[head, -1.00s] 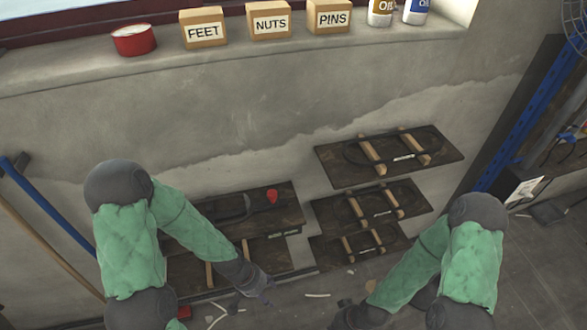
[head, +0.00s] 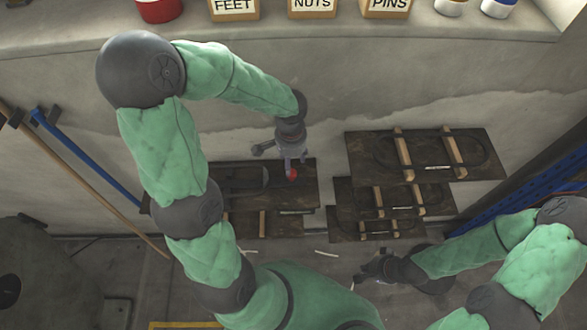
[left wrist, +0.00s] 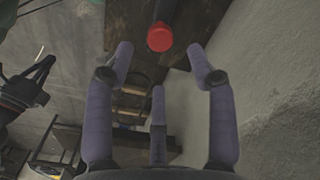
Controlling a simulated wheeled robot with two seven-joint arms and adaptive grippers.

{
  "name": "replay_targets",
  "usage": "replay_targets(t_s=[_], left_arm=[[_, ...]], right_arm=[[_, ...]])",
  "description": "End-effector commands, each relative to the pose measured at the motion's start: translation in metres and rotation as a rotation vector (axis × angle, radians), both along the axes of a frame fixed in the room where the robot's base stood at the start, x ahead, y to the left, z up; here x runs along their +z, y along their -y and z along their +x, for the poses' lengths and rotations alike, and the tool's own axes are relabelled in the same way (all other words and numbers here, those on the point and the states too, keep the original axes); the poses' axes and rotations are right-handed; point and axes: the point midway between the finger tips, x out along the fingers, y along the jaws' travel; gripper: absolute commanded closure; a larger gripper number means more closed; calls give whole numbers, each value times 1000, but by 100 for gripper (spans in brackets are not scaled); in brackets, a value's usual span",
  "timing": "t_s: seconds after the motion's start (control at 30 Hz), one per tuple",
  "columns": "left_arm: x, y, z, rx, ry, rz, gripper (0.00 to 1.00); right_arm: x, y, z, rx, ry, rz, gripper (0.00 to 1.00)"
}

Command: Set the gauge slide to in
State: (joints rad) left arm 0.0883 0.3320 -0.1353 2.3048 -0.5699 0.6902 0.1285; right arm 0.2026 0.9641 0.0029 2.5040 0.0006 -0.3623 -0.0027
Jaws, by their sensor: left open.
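A red knob (head: 292,174) sits at the right end of a dark fitting on the upper left dark board (head: 305,198), against the wall. It looks like the gauge slide's handle, but I see no "in" marking. In the left wrist view the knob (left wrist: 160,38) is a round red end on a dark rod. My left gripper (head: 291,166) is right at the knob in the head view. In the left wrist view its fingers (left wrist: 160,75) are spread, with the knob just beyond them and nothing held. My right gripper (head: 368,270) is low near the floor, its fingers too small to read.
Several dark boards with wooden rails (head: 425,160) stand right of the knob, close to the wall. A ledge above holds labelled boxes (head: 313,8) and a red tin (head: 158,8). A blue pole (head: 85,158) leans at left. A blue rack upright (head: 520,195) stands at right.

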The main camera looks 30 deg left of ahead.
Motion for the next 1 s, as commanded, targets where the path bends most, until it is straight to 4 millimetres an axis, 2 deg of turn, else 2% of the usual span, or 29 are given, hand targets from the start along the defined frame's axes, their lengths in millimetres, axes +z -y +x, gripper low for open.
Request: replay_targets(t_s=[0.03, 0.1, 0.33, 0.5, 0.8, 0.87, 1.0], left_arm=[[-12, 0, -1, 1, -7, -2, 44], [-25, 0, -1, 0, -6, -2, 44], [-56, 0, -1, 1, -3, -1, 44], [-66, 0, -1, 1, -1, -2, 44], [-68, 1, 0, 1, 0, -2, 44], [-68, 1, 0, 1, 0, -2, 58], [-68, 1, 0, 1, 0, -2, 97]], right_arm=[[-3, 0, 0, 0, 1, 0, 100], [-4, 0, 1, 0, 1, 0, 100], [-9, 0, 1, 0, 1, 0, 100], [-11, 0, 1, -1, 2, 0, 100], [-11, 0, 1, -1, 2, 0, 100], [-11, 0, 1, -1, 2, 0, 100], [-11, 0, 1, -1, 2, 0, 100]])
